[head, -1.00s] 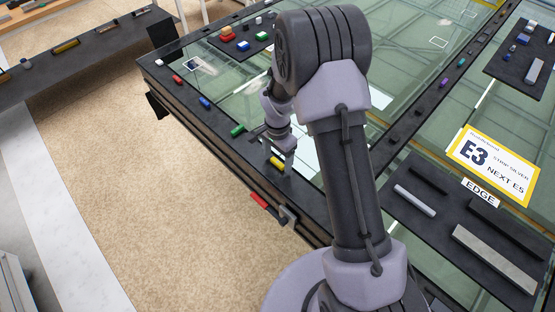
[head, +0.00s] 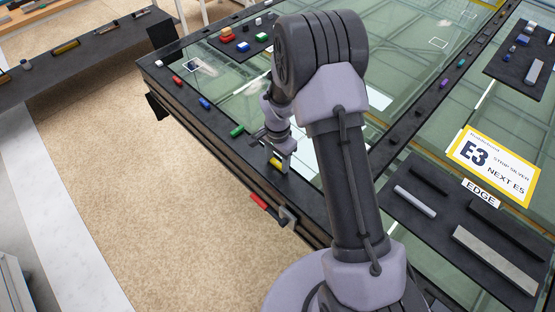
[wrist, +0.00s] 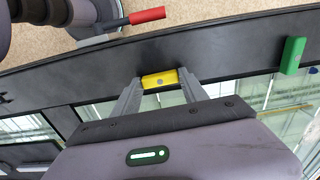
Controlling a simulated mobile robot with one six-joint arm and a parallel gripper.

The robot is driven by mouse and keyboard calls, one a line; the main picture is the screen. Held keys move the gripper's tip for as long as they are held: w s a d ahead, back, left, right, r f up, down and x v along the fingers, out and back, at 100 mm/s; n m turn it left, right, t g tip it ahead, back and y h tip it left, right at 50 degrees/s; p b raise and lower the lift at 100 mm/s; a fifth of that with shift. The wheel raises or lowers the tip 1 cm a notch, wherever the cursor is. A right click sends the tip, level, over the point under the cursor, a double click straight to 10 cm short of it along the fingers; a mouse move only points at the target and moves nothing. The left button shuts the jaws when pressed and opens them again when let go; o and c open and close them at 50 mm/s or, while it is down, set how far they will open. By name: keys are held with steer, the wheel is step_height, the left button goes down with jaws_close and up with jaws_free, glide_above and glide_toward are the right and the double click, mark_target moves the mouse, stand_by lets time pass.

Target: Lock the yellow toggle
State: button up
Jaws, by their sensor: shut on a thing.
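The yellow toggle (wrist: 160,80) sits on the dark frame edge of the glazed table. In the wrist view it lies between the fingertips of my gripper (wrist: 158,86), one finger at each end. My gripper is shut on it. In the head view the yellow toggle (head: 275,162) shows in part beside my gripper (head: 280,160), which reaches down to the frame from above. The toggle's underside and its seat are hidden.
A green toggle (head: 237,131), a blue one (head: 204,102) and a red one (head: 177,80) stand farther along the same frame. A red-handled clamp (head: 260,202) sticks out from the table's outer edge near my gripper. The E3 sign (head: 490,165) lies at the right.

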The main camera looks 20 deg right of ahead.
steer(key=n+b, duration=0.1)
steer(key=n, duration=0.3)
steer(key=shift+n, duration=0.3)
steer(key=n+b, duration=0.1)
steer(key=n, duration=0.7)
steer(key=shift+n, duration=2.7)
steer(key=o, duration=1.4)
steer(key=shift+r, duration=0.1)
